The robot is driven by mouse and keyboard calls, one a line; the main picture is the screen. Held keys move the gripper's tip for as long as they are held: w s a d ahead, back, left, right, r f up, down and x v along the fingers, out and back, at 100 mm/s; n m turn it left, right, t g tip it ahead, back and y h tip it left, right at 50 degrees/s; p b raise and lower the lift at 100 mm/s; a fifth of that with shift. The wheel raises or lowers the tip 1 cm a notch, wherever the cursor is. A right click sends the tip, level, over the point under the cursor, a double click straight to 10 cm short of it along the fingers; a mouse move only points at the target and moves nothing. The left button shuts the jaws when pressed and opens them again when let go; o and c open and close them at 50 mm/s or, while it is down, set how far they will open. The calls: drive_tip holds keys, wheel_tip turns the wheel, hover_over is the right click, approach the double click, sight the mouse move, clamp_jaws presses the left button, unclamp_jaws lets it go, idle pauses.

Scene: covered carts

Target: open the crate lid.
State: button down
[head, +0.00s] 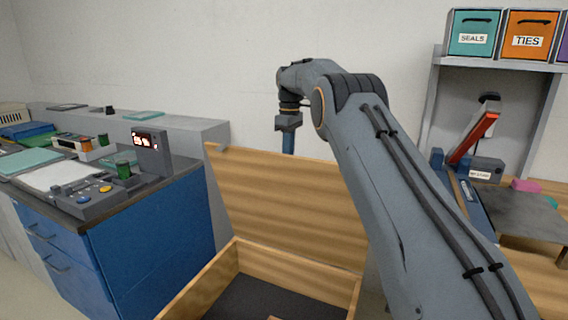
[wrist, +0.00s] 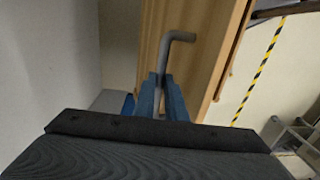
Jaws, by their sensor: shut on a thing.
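The wooden crate (head: 298,263) stands low in the head view, with its dark inside showing. Its wooden lid (head: 275,200) is raised and stands steeply at the back of the crate. In the wrist view the lid (wrist: 205,65) is a tan panel beside my fingers. My gripper (head: 288,146) is at the lid's upper edge in the head view, its fingertips partly hidden behind the lid. In the wrist view my blue fingers (wrist: 162,98) are shut on a bent grey handle (wrist: 180,37) by the lid.
A blue cabinet (head: 150,240) with a control panel and small devices stands left of the crate. A shelf with teal (head: 472,34) and orange bins (head: 528,36) is at the right, above a bench with a red-armed device (head: 474,137). A pale wall is behind.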

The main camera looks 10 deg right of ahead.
drive_tip(key=shift+w+d+f, duration=0.2)
drive_tip(key=shift+w, duration=0.2)
drive_tip(key=shift+w+d+f, duration=0.15)
drive_tip(key=shift+w, duration=0.2)
drive_tip(key=c, duration=1.8)
unclamp_jaws()
drive_tip(key=shift+w+f, duration=0.1)
drive_tip(key=shift+f, duration=0.05)
drive_tip(key=shift+d+r, duration=0.15)
drive_tip(key=shift+r, duration=0.1)
